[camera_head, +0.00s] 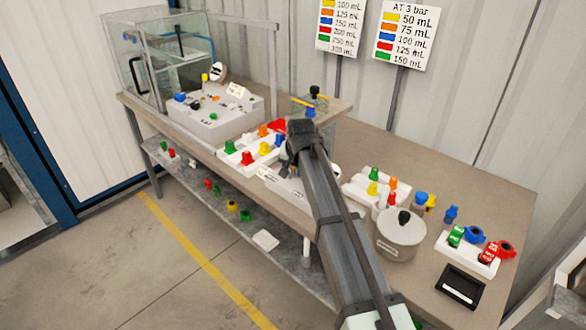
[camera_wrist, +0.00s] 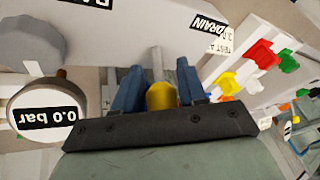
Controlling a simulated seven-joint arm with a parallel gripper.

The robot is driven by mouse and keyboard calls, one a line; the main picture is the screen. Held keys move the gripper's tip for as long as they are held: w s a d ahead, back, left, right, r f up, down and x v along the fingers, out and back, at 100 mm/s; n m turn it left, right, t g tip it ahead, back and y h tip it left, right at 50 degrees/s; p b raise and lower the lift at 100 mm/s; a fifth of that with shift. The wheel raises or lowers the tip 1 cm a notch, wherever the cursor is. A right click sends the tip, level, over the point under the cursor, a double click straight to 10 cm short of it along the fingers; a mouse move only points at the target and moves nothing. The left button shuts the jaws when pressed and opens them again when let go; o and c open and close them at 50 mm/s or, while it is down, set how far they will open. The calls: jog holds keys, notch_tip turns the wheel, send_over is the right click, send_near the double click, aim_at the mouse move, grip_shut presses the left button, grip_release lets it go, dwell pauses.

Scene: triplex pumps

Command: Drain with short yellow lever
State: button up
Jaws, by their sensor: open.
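In the wrist view, a rounded yellow piece (camera_wrist: 162,97), which looks like the short yellow lever, sits between the two blue fingers of my gripper (camera_wrist: 161,78). The fingers are open on either side of it; I cannot tell whether either one touches it. A grey bar runs up from behind the yellow piece. A white panel with a DRAIN label (camera_wrist: 208,24) lies just beyond the fingertips. In the head view, my gripper (camera_head: 288,165) is over the middle of the bench, and my arm hides the lever there.
A gauge reading 0.0 bar (camera_wrist: 46,116) is close at the left in the wrist view. Colored parts in a white rack (camera_wrist: 240,72) are at the right. In the head view, a lidded pot (camera_head: 400,236) stands right of my arm; bare bench (camera_head: 475,190) lies behind it.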

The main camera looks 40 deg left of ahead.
grip_shut()
jog(key=shift+s, duration=0.15)
dwell(0.4)
jog(key=t, duration=0.1)
jog(key=s+t, duration=0.1)
jog(key=t, duration=0.1)
jog(key=shift+s+d+r+n, duration=0.1)
jog(key=shift+s+n, duration=0.05)
jog(key=shift+n, duration=0.25)
jog(key=shift+s+n+t+y, duration=0.2)
jog(key=shift+s+t, duration=0.15)
jog(key=shift+t, duration=0.8)
jog(key=shift+s+n+t+y, duration=0.1)
jog(key=shift+s+n+t, duration=0.2)
jog(key=shift+t, duration=0.85)
grip_release()
